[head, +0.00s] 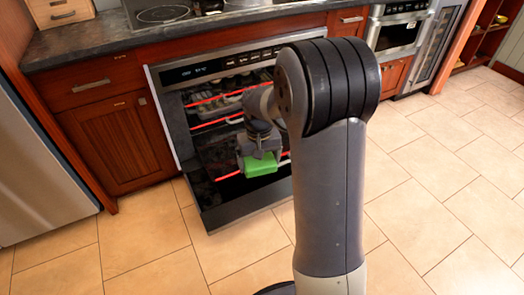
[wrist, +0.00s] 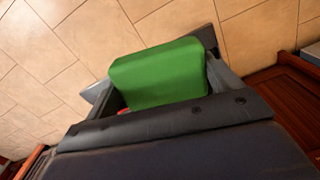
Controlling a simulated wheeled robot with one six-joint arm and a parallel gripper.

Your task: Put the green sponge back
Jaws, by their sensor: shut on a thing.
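The green sponge (head: 261,166) is a block held in my gripper (head: 258,155), in front of the open appliance under the counter. It also shows in the wrist view (wrist: 160,75), where my gripper's fingers (wrist: 150,68) stand on either side of it. My gripper is shut on the sponge, with tile floor behind it in that view. The sponge looks clear of any surface, though its exact height is hard to tell.
The open appliance (head: 178,130) shows racks and red glowing lines inside, with a dark lowered door (head: 248,203) at its foot. Wooden cabinets (head: 115,145) and a dark countertop (head: 90,45) surround it. A steel fridge (head: 35,170) stands left. Tile floor (head: 430,200) is free on the right.

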